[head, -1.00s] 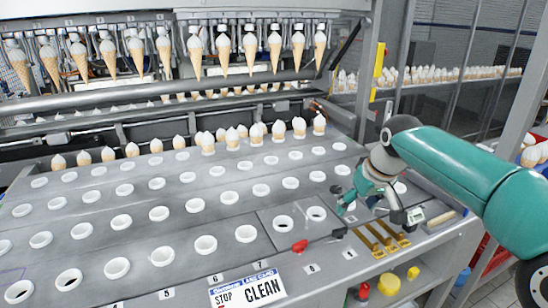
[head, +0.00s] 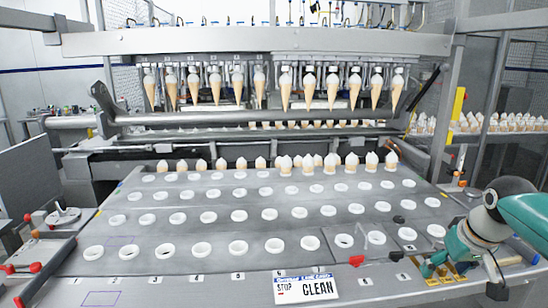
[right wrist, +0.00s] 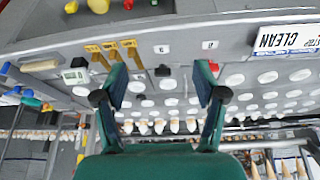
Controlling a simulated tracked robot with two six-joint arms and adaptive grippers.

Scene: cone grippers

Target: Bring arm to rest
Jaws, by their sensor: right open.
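My right arm (head: 520,212) comes in from the right edge in the head view. Its teal right gripper (head: 462,272) is low over the front right corner of the grey machine deck (head: 200,262). In the right wrist view the right gripper (right wrist: 160,88) is open, with two teal fingers apart and nothing between them. The deck with its white ring holders shows beyond the fingers, upside down. My left gripper is not in view.
Rows of white rings (head: 239,247) cover the deck. Cones hang from a rack (head: 335,88) behind. A CLEAN sign (head: 306,289) is at the front edge. Brass pieces (right wrist: 100,55) and a red knob (head: 356,260) lie near the gripper. A metal post (head: 485,115) stands at right.

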